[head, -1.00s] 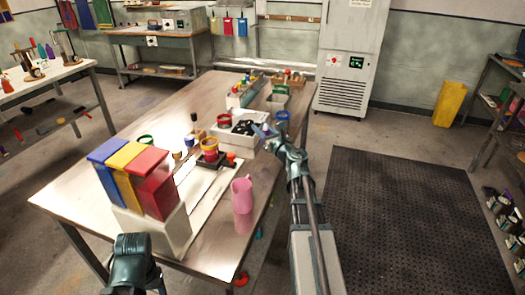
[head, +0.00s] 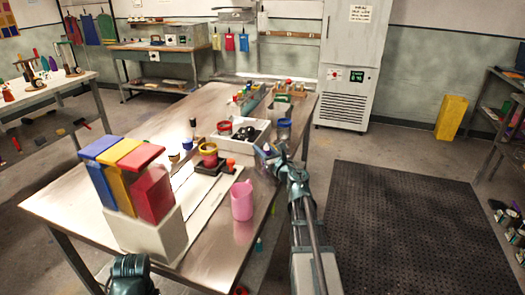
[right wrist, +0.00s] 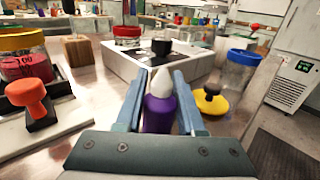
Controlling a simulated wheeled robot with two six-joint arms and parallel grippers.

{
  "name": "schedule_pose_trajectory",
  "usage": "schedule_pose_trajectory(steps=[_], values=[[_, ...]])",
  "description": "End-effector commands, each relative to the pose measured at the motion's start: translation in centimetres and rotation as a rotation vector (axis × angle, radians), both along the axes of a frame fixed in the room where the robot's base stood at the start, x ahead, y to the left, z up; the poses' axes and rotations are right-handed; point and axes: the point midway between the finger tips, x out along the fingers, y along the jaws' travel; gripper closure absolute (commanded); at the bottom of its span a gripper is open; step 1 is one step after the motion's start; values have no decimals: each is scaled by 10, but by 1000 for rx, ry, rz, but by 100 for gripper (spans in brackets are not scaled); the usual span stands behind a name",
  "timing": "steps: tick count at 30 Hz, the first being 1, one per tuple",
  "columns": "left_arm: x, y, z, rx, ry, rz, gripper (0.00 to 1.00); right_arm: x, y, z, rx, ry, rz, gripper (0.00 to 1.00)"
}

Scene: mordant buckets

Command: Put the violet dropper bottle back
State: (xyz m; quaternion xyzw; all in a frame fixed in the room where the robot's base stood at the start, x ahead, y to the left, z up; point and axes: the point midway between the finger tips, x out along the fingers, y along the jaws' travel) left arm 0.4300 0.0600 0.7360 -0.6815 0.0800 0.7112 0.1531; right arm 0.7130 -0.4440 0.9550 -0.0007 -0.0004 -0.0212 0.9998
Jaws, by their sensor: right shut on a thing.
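The violet dropper bottle (right wrist: 159,108), violet with a white pointed top, stands upright between the two fingers of my right gripper (right wrist: 160,98) in the right wrist view. The gripper is shut on it. In the head view my right gripper (head: 267,157) is at the table's right edge, just in front of the white tray (head: 262,137) and the blue-rimmed jar (head: 284,124). The bottle is too small there to make out clearly. The bottle's base is hidden by the gripper body. Only part of my left arm shows at the bottom edge; its fingers are not visible.
A pink mug (head: 242,201) stands near the table's right edge. A white holder (head: 150,232) with blue, yellow and red blocks is at the front. In the right wrist view a yellow lid (right wrist: 211,104) lies right of the bottle, and a red stamp-like piece (right wrist: 28,97) is left.

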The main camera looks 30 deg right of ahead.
Motion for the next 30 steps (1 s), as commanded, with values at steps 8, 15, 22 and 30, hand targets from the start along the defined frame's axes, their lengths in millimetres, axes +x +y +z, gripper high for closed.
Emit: schedule_pose_trajectory(steps=[8, 15, 22, 30], values=[[0, 0, -3, 0, 0, 0, 34, 0, 0, -3, 0, 0, 0, 37], [0, 0, -3, 0, 0, 0, 34, 0, 0, -3, 0, 0, 0, 32], [0, 0, 0, 0, 0, 0, 34, -12, 1, 0, 0, 0, -1, 32], [0, 0, 0, 0, 0, 0, 34, -68, 4, 0, 0, 0, -3, 32]])
